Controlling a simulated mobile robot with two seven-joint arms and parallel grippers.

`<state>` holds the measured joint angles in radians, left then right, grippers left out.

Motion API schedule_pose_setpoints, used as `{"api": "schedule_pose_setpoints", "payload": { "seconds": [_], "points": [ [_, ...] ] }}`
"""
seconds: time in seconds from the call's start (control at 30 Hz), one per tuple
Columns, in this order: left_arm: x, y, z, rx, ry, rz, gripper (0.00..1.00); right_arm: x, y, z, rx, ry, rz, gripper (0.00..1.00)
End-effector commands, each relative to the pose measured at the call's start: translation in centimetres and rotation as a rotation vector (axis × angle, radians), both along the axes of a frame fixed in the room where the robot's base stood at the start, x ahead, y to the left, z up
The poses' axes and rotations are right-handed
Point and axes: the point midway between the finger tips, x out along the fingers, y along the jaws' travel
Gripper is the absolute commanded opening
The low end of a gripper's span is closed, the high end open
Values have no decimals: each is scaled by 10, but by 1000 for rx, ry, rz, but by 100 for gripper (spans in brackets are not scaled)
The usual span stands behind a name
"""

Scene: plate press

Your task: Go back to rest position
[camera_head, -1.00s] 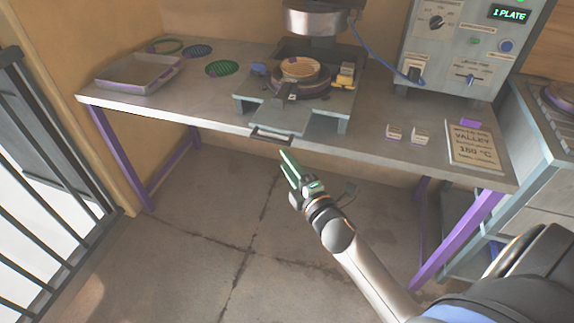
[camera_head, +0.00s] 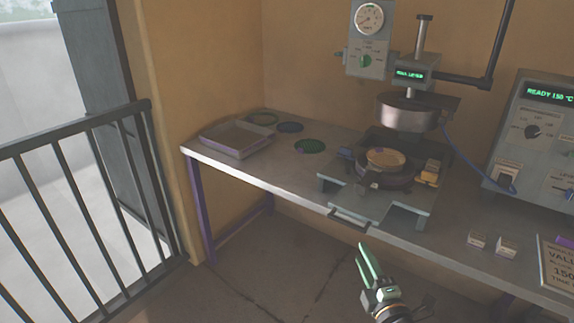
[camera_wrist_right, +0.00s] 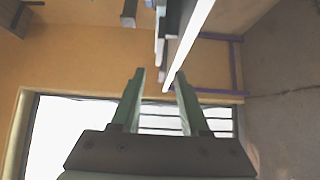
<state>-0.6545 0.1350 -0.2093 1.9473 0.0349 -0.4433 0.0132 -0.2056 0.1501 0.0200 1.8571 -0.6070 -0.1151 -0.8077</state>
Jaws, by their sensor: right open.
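My right gripper (camera_head: 366,270) is in the lower right of the head view, in front of the table's front edge and apart from it. Its green fingers are open and empty, as the right wrist view (camera_wrist_right: 158,78) also shows. The press (camera_head: 408,110) stands on the table with its upper plate raised above a round lower plate. A tan disc (camera_head: 385,158) lies on that lower plate. My left gripper is in neither view.
The table (camera_head: 262,178) has a handle (camera_head: 348,218) at its front edge. A shallow tray (camera_head: 236,140) and round coloured discs (camera_head: 310,146) lie at the left. A control box (camera_head: 535,125) reads "READY 150 °C". A railing (camera_head: 75,180) stands at the far left. The floor in front is clear.

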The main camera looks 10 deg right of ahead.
Motion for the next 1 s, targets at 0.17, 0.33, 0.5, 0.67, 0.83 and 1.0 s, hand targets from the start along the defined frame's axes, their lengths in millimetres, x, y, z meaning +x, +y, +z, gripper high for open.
{"api": "schedule_pose_setpoints", "payload": {
  "seconds": [0.17,0.33,0.5,0.67,0.83,1.0],
  "points": [
    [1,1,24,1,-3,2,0,-35,20,-32,310,145,-4,45],
    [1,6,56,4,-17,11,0,-116,62,-89,888,420,-110,45],
    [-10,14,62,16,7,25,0,-188,99,-121,1298,623,-276,45],
    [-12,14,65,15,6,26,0,-218,116,-131,1459,700,-363,45],
    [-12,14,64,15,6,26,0,-220,117,-134,1474,705,-371,45],
    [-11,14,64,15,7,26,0,-220,117,-134,1472,704,-370,45]
  ]
}}
